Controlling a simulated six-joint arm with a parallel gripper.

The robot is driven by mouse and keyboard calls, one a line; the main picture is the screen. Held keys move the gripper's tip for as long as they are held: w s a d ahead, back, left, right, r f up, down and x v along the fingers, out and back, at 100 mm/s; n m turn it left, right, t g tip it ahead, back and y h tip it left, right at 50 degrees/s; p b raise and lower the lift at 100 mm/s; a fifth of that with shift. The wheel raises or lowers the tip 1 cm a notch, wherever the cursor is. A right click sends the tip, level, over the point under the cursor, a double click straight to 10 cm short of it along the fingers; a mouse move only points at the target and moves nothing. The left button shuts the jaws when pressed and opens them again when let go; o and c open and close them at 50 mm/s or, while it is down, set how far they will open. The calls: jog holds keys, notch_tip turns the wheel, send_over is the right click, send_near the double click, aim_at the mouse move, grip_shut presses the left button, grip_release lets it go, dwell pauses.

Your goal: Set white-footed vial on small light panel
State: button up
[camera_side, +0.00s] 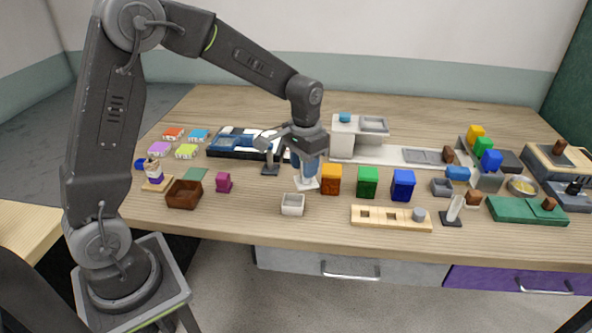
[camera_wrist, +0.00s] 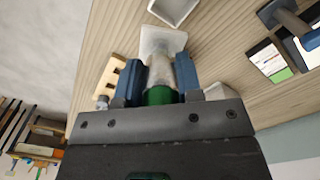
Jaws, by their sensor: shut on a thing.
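My gripper (camera_side: 306,171) points down near the middle of the table. In the wrist view, its blue fingers (camera_wrist: 158,80) are shut on a vial with a clear body (camera_wrist: 160,70), a green top (camera_wrist: 160,95) and a square white foot (camera_wrist: 162,40). The white foot also shows below the fingers in the side view (camera_side: 306,184), at or just above the tabletop; I cannot tell if it touches. A dark board with pale and blue panels (camera_side: 240,142) lies behind and left of my gripper. Part of it shows in the wrist view (camera_wrist: 270,60). I cannot tell which panel is the small light panel.
A dark stand with a post (camera_side: 270,168) stands between my gripper and the board. A small white tray (camera_side: 292,205) sits in front. A magenta block (camera_side: 223,182) is at left.

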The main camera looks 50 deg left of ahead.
notch_tip(320, 180, up, 5)
jog(key=shift+r, duration=0.1)
jog(key=shift+w+a+r, duration=0.1)
jog(key=shift+w+a, duration=0.05)
jog(key=shift+a, duration=0.1)
jog(key=w+a+n, duration=0.3)
jog(key=a+n, duration=0.4)
jog(key=a, duration=0.8)
jog(key=w+a+n, duration=0.3)
jog(key=a+n, duration=0.4)
jog(key=a, duration=0.9)
jog(key=shift+d+f, duration=0.15)
jog(key=shift+f, duration=2.55)
jog(key=shift+d+f, duration=0.15)
jog(key=shift+f, duration=2.5)
jog(key=o, duration=1)
